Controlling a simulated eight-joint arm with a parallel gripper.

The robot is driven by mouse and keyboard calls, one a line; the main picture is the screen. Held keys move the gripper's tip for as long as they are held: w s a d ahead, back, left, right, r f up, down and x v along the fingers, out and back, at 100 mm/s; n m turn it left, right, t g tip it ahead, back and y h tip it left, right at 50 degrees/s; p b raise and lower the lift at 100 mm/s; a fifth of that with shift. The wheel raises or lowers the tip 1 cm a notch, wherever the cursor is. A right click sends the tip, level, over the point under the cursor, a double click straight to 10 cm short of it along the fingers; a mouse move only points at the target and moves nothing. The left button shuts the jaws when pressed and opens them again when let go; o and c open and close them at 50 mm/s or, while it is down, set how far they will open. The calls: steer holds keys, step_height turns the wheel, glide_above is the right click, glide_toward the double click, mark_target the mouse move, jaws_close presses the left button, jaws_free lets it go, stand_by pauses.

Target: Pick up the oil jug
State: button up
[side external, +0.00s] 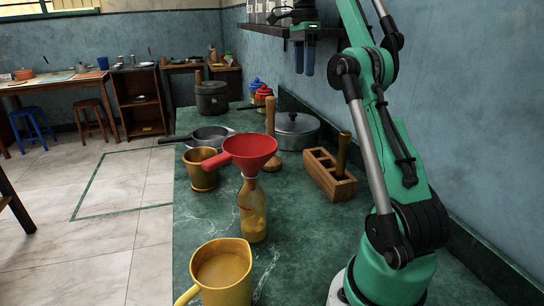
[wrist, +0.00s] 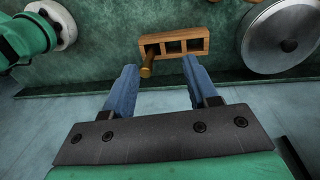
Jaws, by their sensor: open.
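A yellow jug (side external: 238,285), which I take as the oil jug, stands upright at the front of the green counter, with its handle to the lower left and a brownish-yellow fill inside. Its bottom is cut off by the picture edge. My gripper (side external: 304,72) is high up near the wall shelf, far behind and above the jug, with its blue fingers pointing down. In the wrist view my gripper (wrist: 160,64) is open, with nothing between the fingers. The jug does not show in the wrist view.
A bottle (side external: 252,212) with a red funnel (side external: 240,151) on top stands just behind the jug. A brass mortar (side external: 202,170), pan (side external: 209,135), lidded pot (side external: 297,130) and wooden block (side external: 322,178) stand farther back. The wall shelf (side external: 325,34) is close to my gripper.

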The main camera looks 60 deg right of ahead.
steer(key=w+a+r+n+h, duration=0.1)
steer(key=w+a+n, duration=0.25)
steer(key=a, duration=0.55)
steer(key=w+a+n+h, duration=0.15)
steer(key=a+n, duration=0.25)
steer(key=a, duration=0.4)
steer(key=w+a+r+n+h, duration=0.1)
steer(key=w+a+n, duration=0.25)
steer(key=a, duration=0.55)
steer(key=n+t, duration=0.5)
steer(key=n, duration=0.6)
glide_above(215, 296)
steer(key=w+a, duration=0.1)
steer(key=a, duration=0.4)
steer(key=f, duration=0.2)
steer(key=shift+n+y, duration=0.3)
steer(key=shift+y, duration=0.05)
steer(key=shift+w+d+f, duration=0.15)
steer(key=shift+w+f, duration=0.1)
steer(key=shift+f, duration=3.9)
steer(key=shift+w+d+f, duration=0.2)
steer(key=shift+w+f, duration=0.1)
steer(key=shift+f, duration=3.85)
steer(key=shift+w+d+f, duration=0.15)
steer(key=shift+w+f, duration=0.1)
steer(key=shift+f, duration=3.9)
jaws_close()
